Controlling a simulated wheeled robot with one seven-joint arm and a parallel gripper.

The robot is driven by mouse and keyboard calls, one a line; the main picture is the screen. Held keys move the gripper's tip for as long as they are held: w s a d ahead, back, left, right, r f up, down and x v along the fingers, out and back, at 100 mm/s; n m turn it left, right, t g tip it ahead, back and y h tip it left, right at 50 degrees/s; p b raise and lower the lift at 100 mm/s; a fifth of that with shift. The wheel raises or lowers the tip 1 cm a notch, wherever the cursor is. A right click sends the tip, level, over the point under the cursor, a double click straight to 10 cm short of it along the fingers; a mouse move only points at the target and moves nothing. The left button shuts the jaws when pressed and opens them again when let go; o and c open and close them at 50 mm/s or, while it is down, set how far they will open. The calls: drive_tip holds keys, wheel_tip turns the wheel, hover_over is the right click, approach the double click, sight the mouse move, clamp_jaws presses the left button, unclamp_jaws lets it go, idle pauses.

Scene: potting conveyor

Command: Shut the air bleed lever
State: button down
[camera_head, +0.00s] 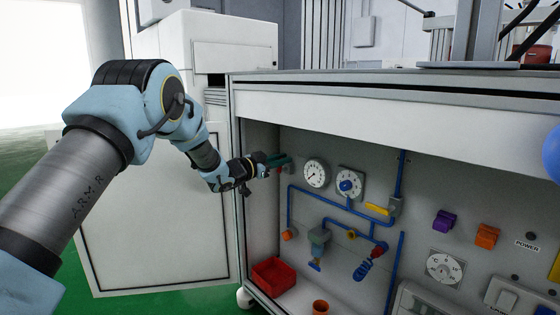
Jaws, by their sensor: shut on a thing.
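My gripper (276,162) is inside the open bay, at the upper left of its panel, left of the white dial gauge. Its greenish fingers are shut on a small part with a little red showing. The fingers hide most of this part, so I cannot tell its shape or whether it is the air bleed lever. A yellow lever (378,209) sits on a valve on the blue pipe further right, apart from my gripper. It lies nearly level, tilted slightly down to the right.
The dial gauge (316,173) and a round dial with a blue knob (347,186) are right of my gripper. Blue pipes (335,206) run below. A red bin (273,277) stands on the bay floor. The worktop (400,125) overhangs the bay.

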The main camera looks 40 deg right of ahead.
drive_tip(key=m+b, duration=0.1)
drive_tip(key=m, duration=0.1)
drive_tip(key=s+f+m, duration=0.1)
drive_tip(key=shift+s+m+b, duration=0.2)
drive_tip(key=shift+m+b, duration=0.15)
drive_tip(key=shift+m, duration=0.05)
drive_tip(key=m+b, duration=0.1)
drive_tip(key=s+f+m+b, duration=0.1)
drive_tip(key=m, duration=0.1)
drive_tip(key=shift+m, duration=0.3)
drive_tip(key=m+b, duration=0.1)
drive_tip(key=f+m+b, duration=0.1)
drive_tip(key=m+b, duration=0.1)
drive_tip(key=shift+s+a+f+m, duration=0.1)
drive_tip(key=shift+s+f+m, duration=0.1)
drive_tip(key=shift+s+m, duration=0.15)
drive_tip(key=shift+s+f+m+b, duration=0.1)
drive_tip(key=shift+f+m+b, duration=0.2)
drive_tip(key=shift+m+b, duration=0.65)
drive_tip(key=shift+f+m+b, duration=0.3)
drive_tip(key=shift+m+b, duration=0.5)
drive_tip(key=shift+m, duration=0.1)
drive_tip(key=c, duration=0.8)
unclamp_jaws()
